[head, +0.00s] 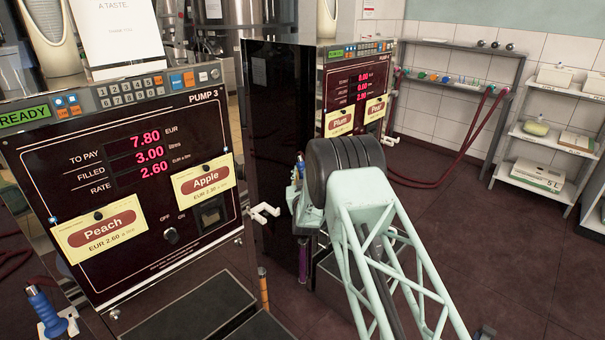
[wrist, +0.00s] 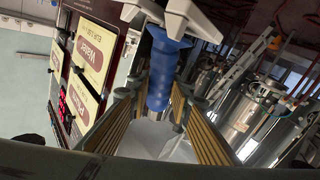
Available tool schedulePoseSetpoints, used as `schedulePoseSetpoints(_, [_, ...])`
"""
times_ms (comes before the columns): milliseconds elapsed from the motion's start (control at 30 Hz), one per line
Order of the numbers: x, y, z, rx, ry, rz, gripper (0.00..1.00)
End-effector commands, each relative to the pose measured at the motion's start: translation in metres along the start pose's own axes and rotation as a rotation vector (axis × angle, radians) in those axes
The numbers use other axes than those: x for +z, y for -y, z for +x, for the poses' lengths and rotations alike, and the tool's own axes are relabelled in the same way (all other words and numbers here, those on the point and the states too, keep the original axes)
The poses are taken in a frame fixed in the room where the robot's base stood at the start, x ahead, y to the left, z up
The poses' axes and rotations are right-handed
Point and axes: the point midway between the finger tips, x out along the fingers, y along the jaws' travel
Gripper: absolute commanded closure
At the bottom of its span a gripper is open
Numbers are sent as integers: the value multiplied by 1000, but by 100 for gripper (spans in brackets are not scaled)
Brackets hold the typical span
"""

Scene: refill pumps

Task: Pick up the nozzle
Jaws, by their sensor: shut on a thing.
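The nozzle (wrist: 162,68) has a blue grip and shows in the wrist view, below a white holder (wrist: 188,20). My gripper (wrist: 153,97) is shut on the nozzle, with one ribbed pad on each side of it. The nozzle's upper end is close to the white holder; I cannot tell whether it touches it. In the head view my arm hides the gripper's fingers, and only a small blue part shows left of my wrist.
Pump 3 (head: 150,170) stands at the left with Peach and Apple cards. A second blue nozzle (head: 42,305) hangs at the lower left. Another pump (head: 355,90) is behind my arm. Shelves (head: 560,130) and a red hose (head: 470,140) are at the right. Open floor lies between.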

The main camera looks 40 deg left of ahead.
Motion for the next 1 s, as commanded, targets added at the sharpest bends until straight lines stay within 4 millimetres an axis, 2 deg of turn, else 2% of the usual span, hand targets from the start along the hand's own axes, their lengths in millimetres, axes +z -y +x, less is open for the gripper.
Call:
schedulePoseSetpoints(400, [-65,-16,0,1,-4,0,93])
schedulePoseSetpoints(733, [-104,-26,0,1,-3,1,93])
schedulePoseSetpoints(1000, [-102,-22,-26,0,-1,0,93])
